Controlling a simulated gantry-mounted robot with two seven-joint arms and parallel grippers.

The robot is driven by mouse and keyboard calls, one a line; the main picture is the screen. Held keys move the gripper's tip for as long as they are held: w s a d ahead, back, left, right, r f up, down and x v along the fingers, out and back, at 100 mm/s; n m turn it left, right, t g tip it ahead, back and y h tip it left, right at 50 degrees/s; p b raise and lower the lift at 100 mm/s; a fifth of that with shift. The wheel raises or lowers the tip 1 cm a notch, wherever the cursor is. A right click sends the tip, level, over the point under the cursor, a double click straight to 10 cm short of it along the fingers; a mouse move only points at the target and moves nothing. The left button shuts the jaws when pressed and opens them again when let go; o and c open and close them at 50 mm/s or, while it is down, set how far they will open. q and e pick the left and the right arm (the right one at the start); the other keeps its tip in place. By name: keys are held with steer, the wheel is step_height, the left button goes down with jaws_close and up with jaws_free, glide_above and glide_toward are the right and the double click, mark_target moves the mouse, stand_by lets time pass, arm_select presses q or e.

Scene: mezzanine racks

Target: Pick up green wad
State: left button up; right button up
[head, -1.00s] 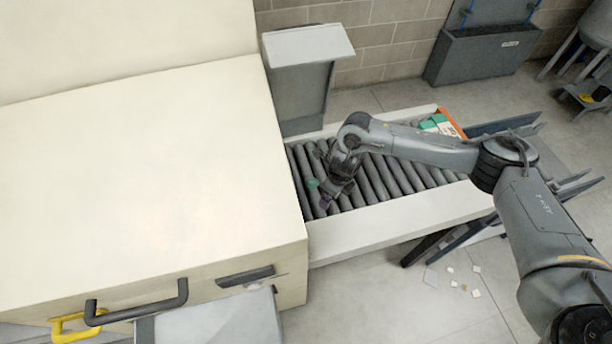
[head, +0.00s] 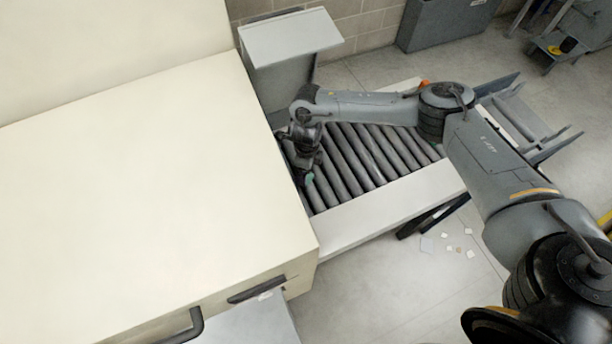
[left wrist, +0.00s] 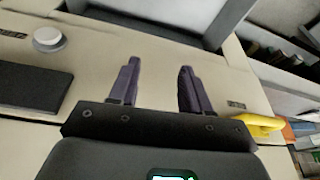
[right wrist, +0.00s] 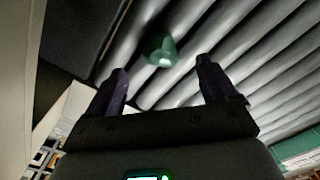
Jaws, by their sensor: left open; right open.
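The green wad (right wrist: 160,50) lies on the grey conveyor rollers in the right wrist view, just beyond and between my fingertips. In the head view only a small green part of the wad (head: 309,179) shows beside my right gripper (head: 302,172). My right gripper also shows in the right wrist view (right wrist: 162,78); it is open, with nothing between its fingers. My left gripper (left wrist: 157,70) is open and empty, facing a cream panel in the left wrist view. It does not show in the head view.
The roller conveyor (head: 365,165) has a pale side rail (head: 390,213). A large cream cabinet (head: 150,180) stands against its left end, close to my right gripper. A grey box (head: 290,45) stands behind. In the left wrist view a yellow handle (left wrist: 260,124) is at the right.

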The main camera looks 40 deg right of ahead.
step_height(320, 180, down, 5)
steer(key=shift+s+r, duration=0.1)
steer(key=shift+s, duration=0.05)
steer(key=c, duration=1.1)
